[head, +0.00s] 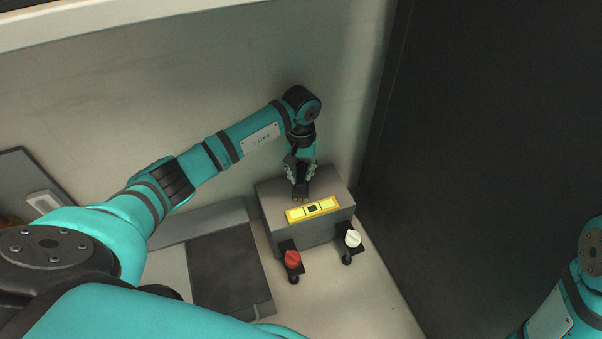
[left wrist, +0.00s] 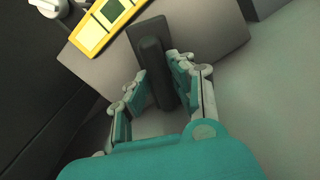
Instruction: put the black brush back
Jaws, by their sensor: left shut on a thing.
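My left gripper (head: 300,176) points down over the top of a grey box (head: 327,236) against the wall. In the left wrist view the gripper (left wrist: 157,83) is shut on the black brush (left wrist: 153,62), with one finger on each side of its dark body. In the head view the brush (head: 301,190) shows only as a small dark piece below the fingers, just behind a yellow-framed panel. I cannot tell whether it touches the box. My right gripper is out of view; only part of that arm shows at the lower right.
The yellow-framed panel (head: 312,209) lies on the box. A red knob (head: 292,260) and a white knob (head: 352,238) stand on black mounts at its front. A dark flat panel (head: 229,270) lies to the left. A tall dark cabinet (head: 490,130) closes off the right.

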